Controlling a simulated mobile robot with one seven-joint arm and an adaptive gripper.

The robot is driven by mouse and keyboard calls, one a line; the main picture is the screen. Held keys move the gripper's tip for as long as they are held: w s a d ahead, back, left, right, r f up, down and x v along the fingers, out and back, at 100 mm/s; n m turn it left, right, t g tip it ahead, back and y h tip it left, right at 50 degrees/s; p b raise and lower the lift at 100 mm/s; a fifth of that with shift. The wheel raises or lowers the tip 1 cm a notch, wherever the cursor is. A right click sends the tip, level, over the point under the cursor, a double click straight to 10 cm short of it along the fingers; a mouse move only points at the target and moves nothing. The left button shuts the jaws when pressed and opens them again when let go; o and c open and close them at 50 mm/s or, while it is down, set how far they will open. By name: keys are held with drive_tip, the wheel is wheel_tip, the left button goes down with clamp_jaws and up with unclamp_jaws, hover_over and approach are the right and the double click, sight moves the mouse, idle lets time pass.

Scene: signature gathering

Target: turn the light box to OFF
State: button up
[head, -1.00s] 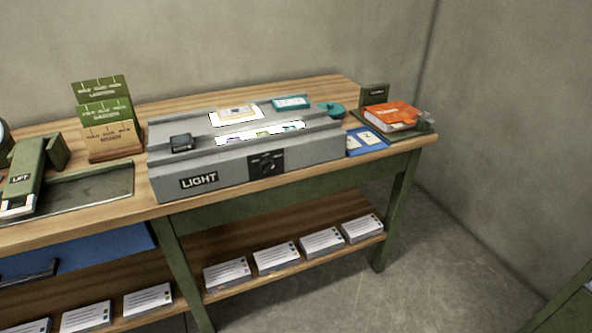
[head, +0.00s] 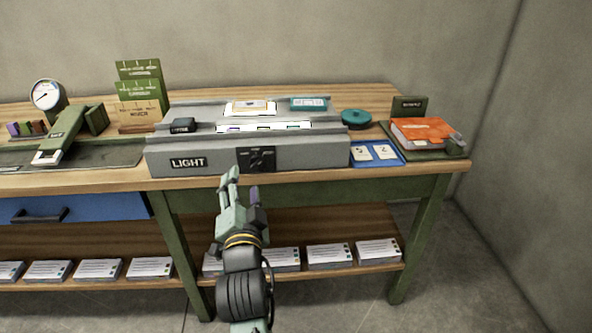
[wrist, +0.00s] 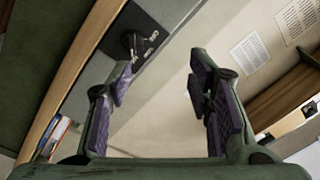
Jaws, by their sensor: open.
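The light box (head: 215,160) is a long grey box on the wooden bench, with a LIGHT label on its front. Its black switch panel with a dark knob (head: 257,159) is on the front face, right of the label. The panel and knob also show in the wrist view (wrist: 136,46). The box's top panel glows white (head: 300,127). My gripper (head: 241,179) is open and empty, just in front of and below the knob, apart from it as far as I can see. The knob's exact setting is too small to read.
The bench (head: 430,177) has a green front rail and a lower shelf with several stacks of cards. A blue mat (head: 398,157) with two cards and an orange book (head: 422,131) lie to the right. A green lever device (head: 62,133) stands left.

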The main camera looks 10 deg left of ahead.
sight(258, 164)
drive_tip(key=shift+m+h, duration=0.5)
drive_tip(key=shift+h, duration=0.1)
drive_tip(key=w+b, duration=0.1)
drive_tip(key=w, duration=0.2)
drive_tip(key=w+f+b, duration=0.1)
drive_tip(key=w+b, duration=0.1)
drive_tip(key=w, duration=0.1)
drive_tip(key=w+f+b, duration=0.1)
drive_tip(key=w, duration=0.2)
drive_tip(key=shift+w+d+b, duration=0.2)
drive_tip(key=shift+w+b, duration=0.1)
drive_tip(key=shift+w, duration=0.05)
drive_tip(key=shift+x, duration=0.8)
clamp_jaws()
